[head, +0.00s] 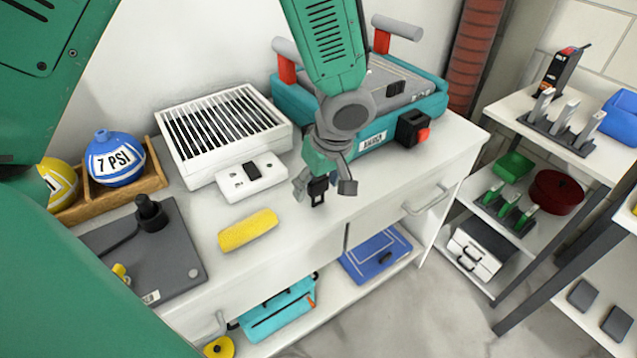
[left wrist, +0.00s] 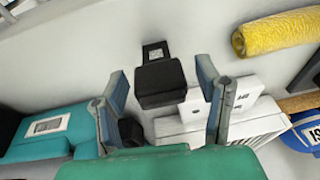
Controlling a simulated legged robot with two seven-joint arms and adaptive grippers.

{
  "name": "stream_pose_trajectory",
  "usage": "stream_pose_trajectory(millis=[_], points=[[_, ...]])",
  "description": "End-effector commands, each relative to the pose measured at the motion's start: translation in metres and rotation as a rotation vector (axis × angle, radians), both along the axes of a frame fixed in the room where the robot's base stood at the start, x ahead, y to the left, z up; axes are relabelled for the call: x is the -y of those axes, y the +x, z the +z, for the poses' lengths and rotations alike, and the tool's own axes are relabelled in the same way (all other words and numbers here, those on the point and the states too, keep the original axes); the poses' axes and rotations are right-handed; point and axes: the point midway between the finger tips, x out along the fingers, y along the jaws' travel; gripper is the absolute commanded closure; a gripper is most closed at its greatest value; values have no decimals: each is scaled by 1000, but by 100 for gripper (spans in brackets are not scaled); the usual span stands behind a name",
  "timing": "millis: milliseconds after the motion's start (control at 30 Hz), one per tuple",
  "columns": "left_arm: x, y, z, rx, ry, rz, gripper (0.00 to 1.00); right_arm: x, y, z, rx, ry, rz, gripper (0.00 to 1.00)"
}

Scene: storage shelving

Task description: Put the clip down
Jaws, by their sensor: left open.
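A small black clip (head: 318,188) is at the white counter's front part, just below my left gripper (head: 323,184). In the left wrist view the clip (left wrist: 159,82) shows as a dark block with a squarish loop at its far end, between the two spread fingertips (left wrist: 163,84). Gaps show between the block and both fingers. My left gripper is open and points down at the counter. Whether the clip rests fully flat is hard to tell. My right gripper is not in view.
On the counter (head: 345,212) are a yellow roller (head: 248,230), a white slatted box (head: 222,128), a white switch plate (head: 251,176), a teal machine (head: 425,98) and a grey pad (head: 150,255). Blue (head: 116,158) and yellow balls sit in a wooden rack. Shelving stands at right.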

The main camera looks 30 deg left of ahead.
Motion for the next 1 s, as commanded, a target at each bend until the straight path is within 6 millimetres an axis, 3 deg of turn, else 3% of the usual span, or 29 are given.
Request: stream_pose_trajectory(millis=[600, 1000], points=[[26, -3, 106, 3, 1, -1, 42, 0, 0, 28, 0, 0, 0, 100], [29, -4, 118, 0, 0, 0, 42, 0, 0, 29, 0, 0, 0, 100]])
